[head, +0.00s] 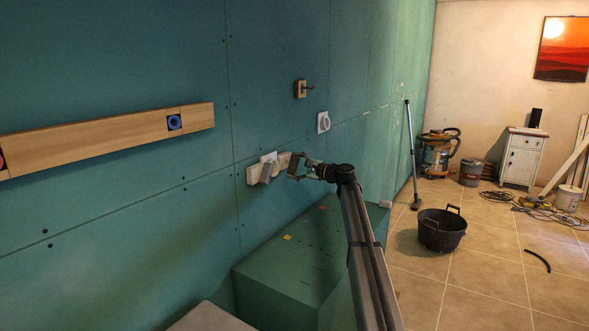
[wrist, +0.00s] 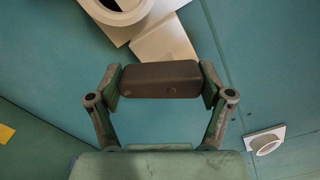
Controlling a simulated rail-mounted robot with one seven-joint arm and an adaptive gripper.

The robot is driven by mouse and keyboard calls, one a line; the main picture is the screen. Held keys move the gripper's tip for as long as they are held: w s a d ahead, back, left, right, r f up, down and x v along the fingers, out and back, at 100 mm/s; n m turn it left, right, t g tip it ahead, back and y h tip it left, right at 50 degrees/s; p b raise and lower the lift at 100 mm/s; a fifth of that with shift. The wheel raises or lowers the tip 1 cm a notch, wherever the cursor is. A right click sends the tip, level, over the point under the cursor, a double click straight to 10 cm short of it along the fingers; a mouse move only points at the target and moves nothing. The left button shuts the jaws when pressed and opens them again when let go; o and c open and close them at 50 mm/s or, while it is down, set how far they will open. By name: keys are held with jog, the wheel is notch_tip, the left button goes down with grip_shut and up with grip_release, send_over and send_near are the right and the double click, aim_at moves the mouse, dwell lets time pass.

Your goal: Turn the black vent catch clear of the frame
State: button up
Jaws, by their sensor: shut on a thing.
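The black vent catch (wrist: 158,82) is a dark, blunt bar in the wrist view. It lies crosswise between my fingertips, and my gripper (wrist: 160,75) is shut on its two ends. Just above it in that view is a cream frame piece (wrist: 165,42), whose lower edge the catch overlaps in the picture. I cannot tell whether they touch. A pale round vent part with a dark opening (wrist: 112,5) is cut off at the top. In the head view my gripper (head: 294,165) is at the right end of the pale vent assembly (head: 254,174) on the green wall.
A white round fitting on a square plate (head: 323,122) and a wooden block with a hook (head: 300,89) are on the wall above. A wooden rail (head: 80,143) is at left. A green box (head: 285,265) stands below my arm. A black tub (head: 441,230) is on the floor.

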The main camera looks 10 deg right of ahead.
jog(key=shift+r, duration=0.1)
jog(key=o, duration=1.1)
jog(key=shift+w+a, duration=0.1)
jog(key=v, duration=1.2)
